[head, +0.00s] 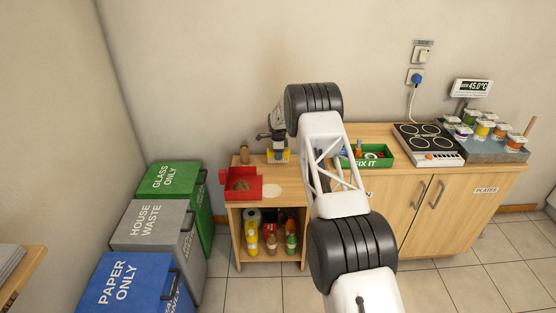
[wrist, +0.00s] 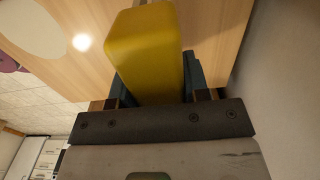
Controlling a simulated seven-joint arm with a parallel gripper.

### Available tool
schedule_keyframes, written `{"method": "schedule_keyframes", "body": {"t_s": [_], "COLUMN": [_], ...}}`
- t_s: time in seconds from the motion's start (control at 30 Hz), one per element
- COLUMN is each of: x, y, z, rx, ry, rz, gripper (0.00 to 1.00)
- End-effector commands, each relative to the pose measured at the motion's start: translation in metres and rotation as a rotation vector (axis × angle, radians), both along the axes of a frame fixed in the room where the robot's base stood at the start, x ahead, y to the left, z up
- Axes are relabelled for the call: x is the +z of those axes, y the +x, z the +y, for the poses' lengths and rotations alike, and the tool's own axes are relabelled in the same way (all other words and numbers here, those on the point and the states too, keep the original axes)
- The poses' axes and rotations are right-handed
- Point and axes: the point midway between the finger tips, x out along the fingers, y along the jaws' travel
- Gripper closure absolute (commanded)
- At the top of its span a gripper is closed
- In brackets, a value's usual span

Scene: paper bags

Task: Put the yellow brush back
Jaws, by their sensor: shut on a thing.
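My gripper (head: 278,147) is shut on the yellow brush (head: 278,156), above the back of the small wooden shelf unit's top. In the wrist view the brush (wrist: 146,45) is a plain yellow block with rounded edges, between the two dark fingers of my gripper (wrist: 156,82). Its bristles cannot be made out. Whether the brush touches the wooden top or hangs just above it cannot be told.
On the shelf unit (head: 235,220) stand a red bin (head: 245,193) with a brown thing inside, a brown bottle (head: 244,153) and a pale round spot (head: 271,191). Several bottles fill the shelf below. A green FIX IT box (head: 365,163) stands right, beyond my arm.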

Motion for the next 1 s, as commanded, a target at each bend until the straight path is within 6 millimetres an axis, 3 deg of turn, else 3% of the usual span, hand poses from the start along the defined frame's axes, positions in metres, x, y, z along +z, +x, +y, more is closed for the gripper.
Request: {"method": "schedule_keyframes", "body": {"t_s": [0.37,0.7,1.0], "x": [-0.001,-0.033,-0.036], "y": [0.007,0.006,0.006], "z": [0.001,0.001,0.001], "rx": [0.0,0.001,0.001], "ry": [0.0,0.001,0.001], "rz": [0.0,0.001,0.0], "gripper": [0.8,0.8,0.8]}}
